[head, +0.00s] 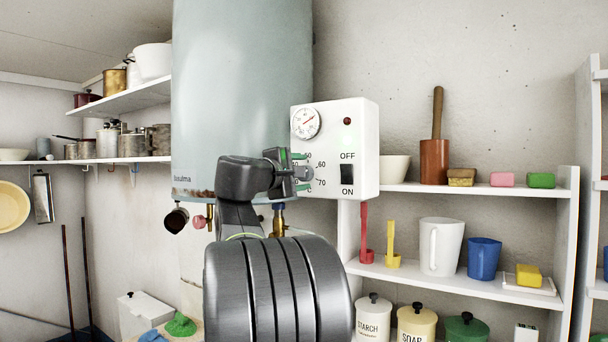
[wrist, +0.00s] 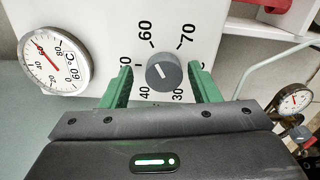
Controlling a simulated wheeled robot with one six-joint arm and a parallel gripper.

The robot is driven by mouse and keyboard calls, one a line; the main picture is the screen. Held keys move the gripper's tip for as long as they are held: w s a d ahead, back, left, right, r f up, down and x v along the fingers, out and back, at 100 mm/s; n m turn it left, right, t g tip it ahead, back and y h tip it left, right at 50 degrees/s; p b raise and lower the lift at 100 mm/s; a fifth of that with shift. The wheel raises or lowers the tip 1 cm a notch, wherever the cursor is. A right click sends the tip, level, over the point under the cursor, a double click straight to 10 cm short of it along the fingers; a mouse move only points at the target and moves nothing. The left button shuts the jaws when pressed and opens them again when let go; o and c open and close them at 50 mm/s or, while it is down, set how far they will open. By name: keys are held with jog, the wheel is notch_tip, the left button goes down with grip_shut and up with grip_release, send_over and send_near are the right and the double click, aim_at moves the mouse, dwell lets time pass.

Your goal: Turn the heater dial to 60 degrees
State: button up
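The grey round heater dial (wrist: 163,72) sits on the white control box (head: 367,125), with printed numbers around it. In the wrist view, 60 and 70 are above it and 40 and 30 below; the 50 is partly hidden by a finger. A short light mark shows on its face, but I cannot tell which number it points to. My gripper (wrist: 160,79) is open, with one green finger on each side of the dial and visible gaps to it. In the head view my gripper (head: 294,172) covers the dial's left side and some of the scale.
The box carries a round thermometer (head: 306,123), a red lamp (head: 347,121) and a black OFF/ON switch (head: 347,174). The pale heater tank (head: 240,90) stands behind my arm. Shelves with a mortar (head: 434,162), soaps and jugs are to the right.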

jog(key=shift+f, duration=0.1)
jog(key=shift+a, duration=0.1)
jog(key=b+v, duration=0.4)
jog(key=v, duration=0.9)
jog(key=shift+s, duration=0.3)
jog(key=p+x, duration=0.4)
jog(key=x, duration=0.9)
jog(key=shift+w, duration=0.4)
